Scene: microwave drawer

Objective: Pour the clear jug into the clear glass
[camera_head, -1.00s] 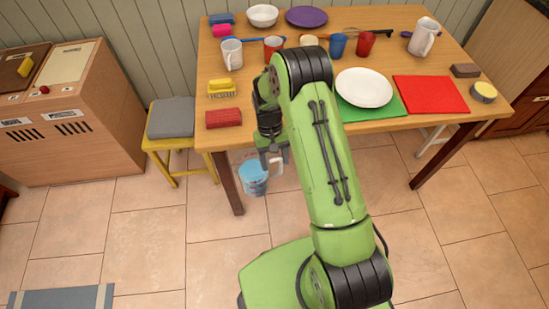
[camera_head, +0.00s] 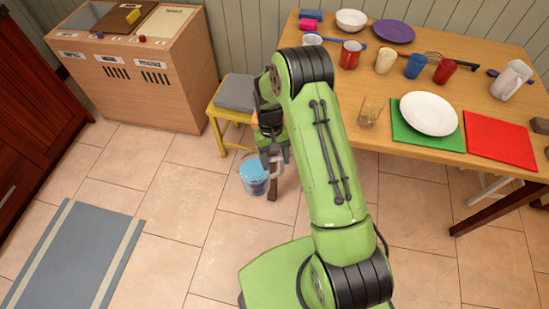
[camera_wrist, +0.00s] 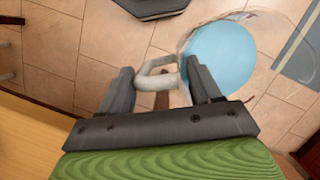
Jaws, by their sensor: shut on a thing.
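The clear jug (camera_head: 254,178) holds blue liquid and hangs above the floor, in front of the table's left end. My gripper (camera_head: 274,158) is shut on the jug's pale handle (camera_wrist: 158,74), seen between the two fingers in the wrist view. The jug's body (camera_wrist: 278,22) and its blue contents show at the upper right there. The jug looks about upright in the head view. The clear glass (camera_head: 371,111) stands on the table, left of the green mat and right of my arm. The jug is well apart from it, lower and to the left.
The wooden table (camera_head: 480,85) carries a white plate (camera_head: 429,113) on a green mat, a red mat (camera_head: 500,139), several cups and a white pitcher (camera_head: 512,80). A yellow stool (camera_head: 218,126) with a grey cushion is left of the table.

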